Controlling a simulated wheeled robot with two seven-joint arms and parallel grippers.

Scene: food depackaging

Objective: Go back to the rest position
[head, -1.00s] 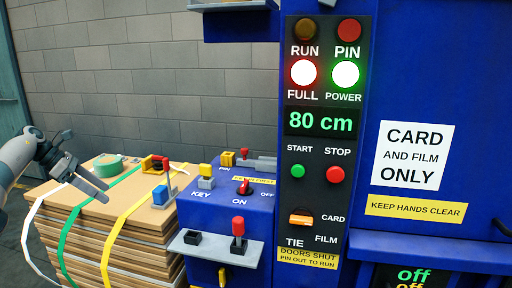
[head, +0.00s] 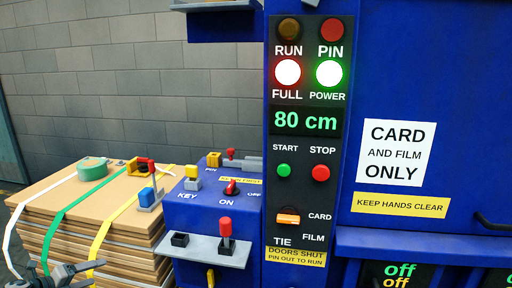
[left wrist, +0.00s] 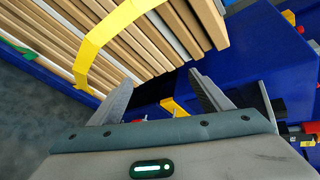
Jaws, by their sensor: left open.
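My left gripper (head: 62,273) shows at the bottom left corner of the head view, low in front of the strapped cardboard stack (head: 100,245). In the left wrist view its two fingers (left wrist: 160,100) stand apart with nothing between them. Beyond the fingers are the stack's edges (left wrist: 150,45) with a yellow strap (left wrist: 92,50), and the blue machine (left wrist: 265,60). My right gripper is in neither view.
The blue machine carries a control panel (head: 308,180) reading 80 cm, with FULL and POWER lamps lit. A key box (head: 215,205) and a grey shelf (head: 206,250) with a red-handled piece (head: 225,229) stand beside the stack. Green tape (head: 92,169) lies on the stack.

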